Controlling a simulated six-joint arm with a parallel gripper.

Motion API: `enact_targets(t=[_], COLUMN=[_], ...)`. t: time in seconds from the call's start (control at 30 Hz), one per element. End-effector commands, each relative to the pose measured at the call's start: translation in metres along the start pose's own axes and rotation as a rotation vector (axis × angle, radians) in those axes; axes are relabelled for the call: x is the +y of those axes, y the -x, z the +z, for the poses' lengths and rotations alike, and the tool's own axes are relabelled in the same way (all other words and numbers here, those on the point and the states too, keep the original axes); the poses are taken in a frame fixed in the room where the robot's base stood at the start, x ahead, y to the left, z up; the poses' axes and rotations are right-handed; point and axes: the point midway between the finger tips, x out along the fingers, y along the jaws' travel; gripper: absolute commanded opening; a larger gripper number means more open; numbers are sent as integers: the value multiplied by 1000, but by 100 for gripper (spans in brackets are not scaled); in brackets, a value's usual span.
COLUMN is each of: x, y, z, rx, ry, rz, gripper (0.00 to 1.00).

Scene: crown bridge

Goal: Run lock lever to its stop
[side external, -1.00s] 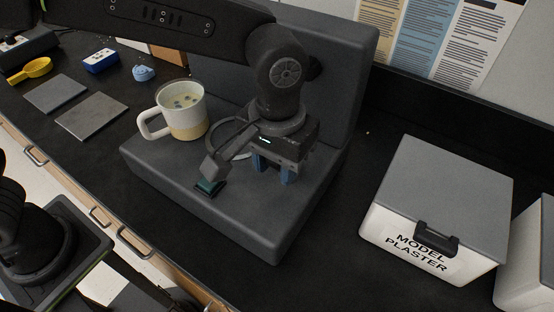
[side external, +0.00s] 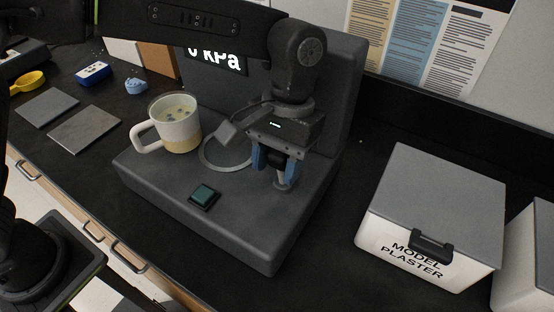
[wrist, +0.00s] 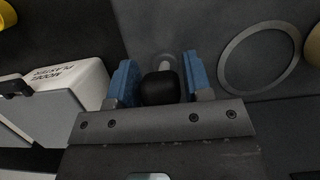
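The lock lever (side external: 276,158) shows as a black knob on a short pale metal stem, at the right part of the grey machine's base. My gripper (side external: 273,160) is over it, with one blue finger on each side of the knob. In the wrist view, the knob (wrist: 160,87) sits between the fingertips of my gripper (wrist: 160,75), very close to both. I cannot tell whether the fingers press on it. The lever's foot is partly hidden behind the gripper and knob.
The grey machine (side external: 240,235) has a dark green square button (side external: 204,195), a ring on its base (side external: 205,160) and a partly hidden display ending in "kPa". A mug (side external: 177,125) stands on the base at left. A plaster box (side external: 440,190) stands at right.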

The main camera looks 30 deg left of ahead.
Motion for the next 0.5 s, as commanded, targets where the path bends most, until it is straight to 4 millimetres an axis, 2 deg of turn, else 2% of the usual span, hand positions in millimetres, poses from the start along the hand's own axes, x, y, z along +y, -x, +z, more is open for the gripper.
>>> enact_targets(t=[0.03,0.17,0.37,0.5], x=[0,0,0,0], y=[0,0,0,7], z=[0,0,0,0], rx=[0,1,1,3], ry=[0,0,0,0], rz=[0,0,0,1], gripper=[50,62,62,62])
